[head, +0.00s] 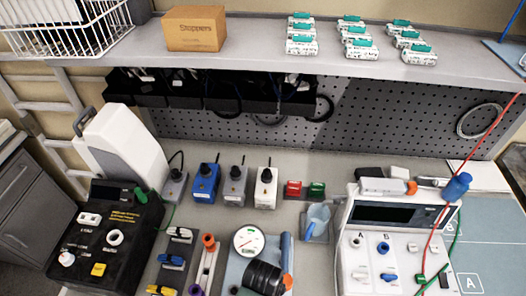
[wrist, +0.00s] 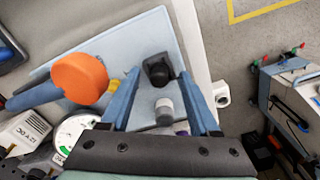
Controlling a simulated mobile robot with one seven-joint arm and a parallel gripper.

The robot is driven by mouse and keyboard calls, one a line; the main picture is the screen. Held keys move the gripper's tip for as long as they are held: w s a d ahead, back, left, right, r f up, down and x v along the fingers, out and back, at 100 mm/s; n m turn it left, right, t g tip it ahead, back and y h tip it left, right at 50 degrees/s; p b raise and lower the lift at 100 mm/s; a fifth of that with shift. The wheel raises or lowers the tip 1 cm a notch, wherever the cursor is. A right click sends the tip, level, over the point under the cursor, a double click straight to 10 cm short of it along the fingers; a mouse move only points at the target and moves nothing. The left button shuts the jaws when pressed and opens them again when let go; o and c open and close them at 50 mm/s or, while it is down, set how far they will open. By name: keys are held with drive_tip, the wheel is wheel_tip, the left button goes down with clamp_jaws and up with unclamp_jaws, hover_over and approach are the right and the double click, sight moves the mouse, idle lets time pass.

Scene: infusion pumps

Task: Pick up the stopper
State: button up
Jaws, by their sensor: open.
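In the wrist view, my gripper (wrist: 158,78) is open, with its two blue-grey fingers apart and pointing over a light blue tray (wrist: 145,42). A small black rounded piece on a dark square base (wrist: 158,70) shows between the fingertips. A small white cylinder with a grey top (wrist: 164,110) shows between the fingers, nearer the palm. Nothing is gripped. I cannot tell for sure which of these is the stopper. In the head view, a cardboard box marked "Stoppers" (head: 194,29) stands on the shelf; its inside is hidden.
A large orange cap (wrist: 80,78) lies close to the left finger, beside a round gauge (wrist: 74,132). In the head view, the gauge (head: 248,240) is between a black device (head: 105,235) and a white device (head: 395,240). The shelf (head: 250,52) overhangs the back.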

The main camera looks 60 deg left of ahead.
clamp_jaws()
idle(0.3)
